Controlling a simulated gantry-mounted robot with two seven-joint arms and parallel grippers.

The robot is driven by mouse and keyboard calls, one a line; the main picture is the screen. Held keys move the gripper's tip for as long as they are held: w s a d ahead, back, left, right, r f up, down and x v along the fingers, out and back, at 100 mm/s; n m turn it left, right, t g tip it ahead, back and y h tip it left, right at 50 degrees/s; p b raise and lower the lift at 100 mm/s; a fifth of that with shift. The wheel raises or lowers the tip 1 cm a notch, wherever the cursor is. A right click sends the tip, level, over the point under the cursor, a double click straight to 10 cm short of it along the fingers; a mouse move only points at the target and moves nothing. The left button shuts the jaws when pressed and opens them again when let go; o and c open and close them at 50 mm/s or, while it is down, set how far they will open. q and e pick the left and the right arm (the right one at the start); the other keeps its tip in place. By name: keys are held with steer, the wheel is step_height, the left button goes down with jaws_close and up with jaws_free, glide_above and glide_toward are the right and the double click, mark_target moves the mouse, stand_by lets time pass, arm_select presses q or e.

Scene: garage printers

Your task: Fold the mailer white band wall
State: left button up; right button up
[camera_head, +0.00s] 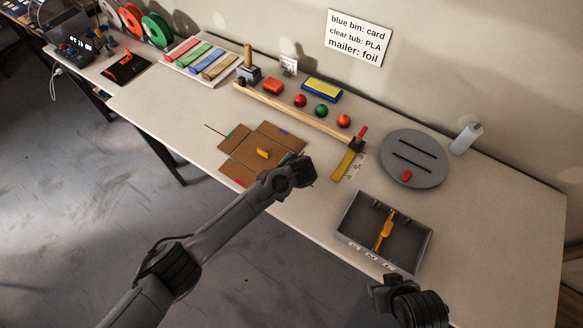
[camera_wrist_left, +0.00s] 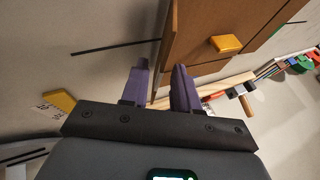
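The mailer (camera_head: 240,160) is a flat brown cardboard cross on the table, with an orange-yellow block (camera_head: 263,153) at its middle. Its panels show green, blue and red bands; no white band shows, and my left arm covers the right-hand part. My left gripper (camera_head: 287,175) is over that right side. In the left wrist view its purple fingers (camera_wrist_left: 161,85) are apart, with the edge of a cardboard panel (camera_wrist_left: 195,35) close to them; I cannot tell whether they touch it. My right gripper (camera_head: 392,287) is at the bottom right, its fingers unclear.
A grey tray (camera_head: 344,238) with an orange tool stands right of my left gripper. A yellow ruler (camera_head: 347,165) and grey disc (camera_head: 425,172) lie nearby. A wooden rail (camera_head: 300,117) runs behind the mailer, with coloured balls beyond. The table's front edge is close.

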arm_select(q)
steer(key=shift+x, duration=1.1)
jaws_close()
